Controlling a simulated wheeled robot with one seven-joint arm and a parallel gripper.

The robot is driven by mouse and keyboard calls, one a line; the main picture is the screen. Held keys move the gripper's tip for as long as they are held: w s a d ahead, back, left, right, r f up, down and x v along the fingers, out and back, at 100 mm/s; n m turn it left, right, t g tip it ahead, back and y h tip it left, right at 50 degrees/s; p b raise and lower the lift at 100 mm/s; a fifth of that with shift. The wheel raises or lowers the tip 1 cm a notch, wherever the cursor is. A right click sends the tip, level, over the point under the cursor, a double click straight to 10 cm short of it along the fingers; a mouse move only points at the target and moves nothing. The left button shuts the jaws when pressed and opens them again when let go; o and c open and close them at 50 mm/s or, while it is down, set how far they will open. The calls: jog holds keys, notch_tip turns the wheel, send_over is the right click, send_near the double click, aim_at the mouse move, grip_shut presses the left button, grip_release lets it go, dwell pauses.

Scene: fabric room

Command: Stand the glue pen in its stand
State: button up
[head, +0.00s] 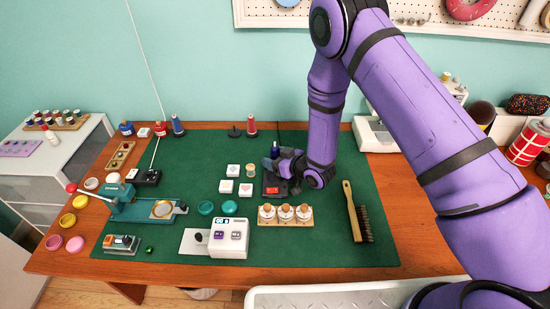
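My gripper (285,166) is low over the green mat, at the back middle of the table. It points down and left, and its dark fingers are too small and overlapped to show whether they are open. A small dark-blue upright piece (275,150) shows right beside the fingers; I cannot tell whether it is held. Just below the fingers is a dark square block with a red patch (273,190), partly covered by the gripper. I cannot tell for sure which thing is the glue pen or its stand. A white bottle with a red tip (50,135) is on the left cabinet.
White cards (226,187) and a small spool (251,171) are left of my gripper. A wooden rack with corked jars (286,216) is in front. A brush (357,212) lies to the right. The green mat (340,250) is bare at its front right.

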jog(key=v, duration=1.1)
jog(key=w+d+r+m+h, duration=0.1)
jog(key=w+d+r+h, duration=0.15)
jog(key=r, duration=0.45)
jog(key=w+d+r+h, duration=0.2)
jog(key=w+d+r, duration=0.1)
jog(key=r, duration=0.4)
jog(key=s+d+r+m+h, duration=0.35)
jog(key=d+r, duration=0.45)
jog(key=r, duration=0.5)
jog(key=s+d+r+m+g+h, duration=0.25)
jog(key=s+d+r, duration=0.35)
jog(key=s+r, duration=0.5)
jog(key=s+d+r+m+g, duration=0.2)
jog(key=s+r, duration=0.1)
jog(key=s, duration=1.5)
jog(key=shift+s+r+m, duration=0.2)
jog(key=shift+r+m, duration=0.05)
jog(key=shift+m, duration=0.05)
